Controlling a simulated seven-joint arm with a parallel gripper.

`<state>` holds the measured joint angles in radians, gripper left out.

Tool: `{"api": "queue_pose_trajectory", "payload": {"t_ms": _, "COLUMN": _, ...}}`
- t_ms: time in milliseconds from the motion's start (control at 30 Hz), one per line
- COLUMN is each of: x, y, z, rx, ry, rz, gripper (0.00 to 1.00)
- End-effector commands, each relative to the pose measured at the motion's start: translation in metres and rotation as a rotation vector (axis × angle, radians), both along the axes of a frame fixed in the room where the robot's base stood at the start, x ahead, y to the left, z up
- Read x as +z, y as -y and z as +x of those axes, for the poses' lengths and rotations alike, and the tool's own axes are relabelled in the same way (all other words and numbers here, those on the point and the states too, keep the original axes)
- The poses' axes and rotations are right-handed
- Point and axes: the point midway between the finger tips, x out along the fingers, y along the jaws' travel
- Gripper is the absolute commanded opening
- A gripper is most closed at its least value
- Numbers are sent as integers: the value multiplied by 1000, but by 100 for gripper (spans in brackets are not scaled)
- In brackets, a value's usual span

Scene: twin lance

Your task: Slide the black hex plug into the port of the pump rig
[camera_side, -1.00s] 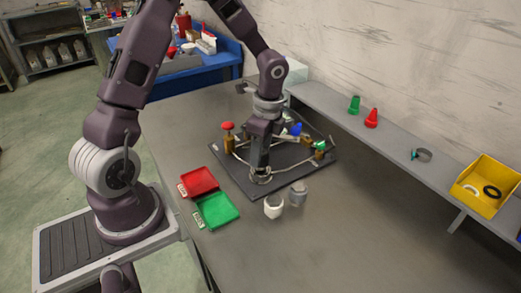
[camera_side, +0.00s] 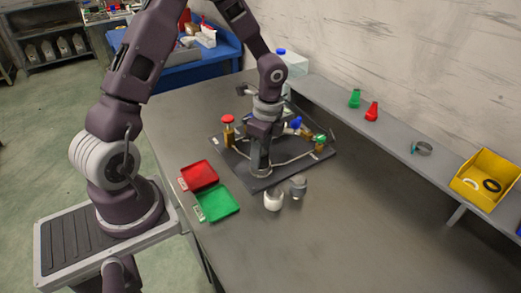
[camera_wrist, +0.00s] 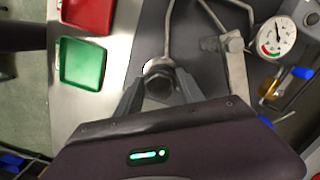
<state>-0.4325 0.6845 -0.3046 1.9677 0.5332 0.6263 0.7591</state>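The pump rig is a dark base plate (camera_side: 225,152) with pipes, valves and a gauge (camera_wrist: 275,37), in the middle of the bench. My gripper (camera_side: 260,165) points down over the plate's front part. In the wrist view, my gripper's fingers (camera_wrist: 159,88) flank a dark round piece, which looks like the black hex plug (camera_wrist: 160,86). A metal ring at the end of a pipe, apparently the port (camera_wrist: 158,66), is right at the plug's end. How far the plug is in the port is hidden by the fingers.
A red tray (camera_side: 199,175) and a green tray (camera_side: 217,204) lie left of the rig. A white fitting (camera_side: 273,201) and a grey fitting (camera_side: 298,187) stand in front of it. A shelf along the wall holds green and red cones and a yellow bin (camera_side: 487,178). The front bench is clear.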

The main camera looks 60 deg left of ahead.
Motion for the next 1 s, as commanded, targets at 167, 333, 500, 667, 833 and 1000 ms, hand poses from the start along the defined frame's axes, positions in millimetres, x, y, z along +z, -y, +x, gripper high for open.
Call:
{"api": "queue_pose_trajectory", "payload": {"t_ms": 167, "x": 0, "y": 0, "z": 0, "rx": 0, "ry": 0, "rz": 0, "gripper": 66}}
{"api": "queue_pose_trajectory", "payload": {"t_ms": 333, "x": 0, "y": 0, "z": 0, "rx": 0, "ry": 0, "rz": 0, "gripper": 66}}
{"api": "queue_pose_trajectory", "payload": {"t_ms": 500, "x": 20, "y": 1, "z": 2, "rx": 3, "ry": 5, "rz": 3, "gripper": 66}}
{"api": "queue_pose_trajectory", "payload": {"t_ms": 667, "x": 53, "y": 5, "z": 4, "rx": 2, "ry": 5, "rz": 2, "gripper": 66}}
{"api": "queue_pose_trajectory", "payload": {"t_ms": 833, "x": 70, "y": 7, "z": 4, "rx": 2, "ry": 1, "rz": 1, "gripper": 66}}
{"api": "queue_pose_trajectory", "payload": {"t_ms": 1000, "x": 71, "y": 7, "z": 4, "rx": 1, "ry": 0, "rz": 0, "gripper": 66}}
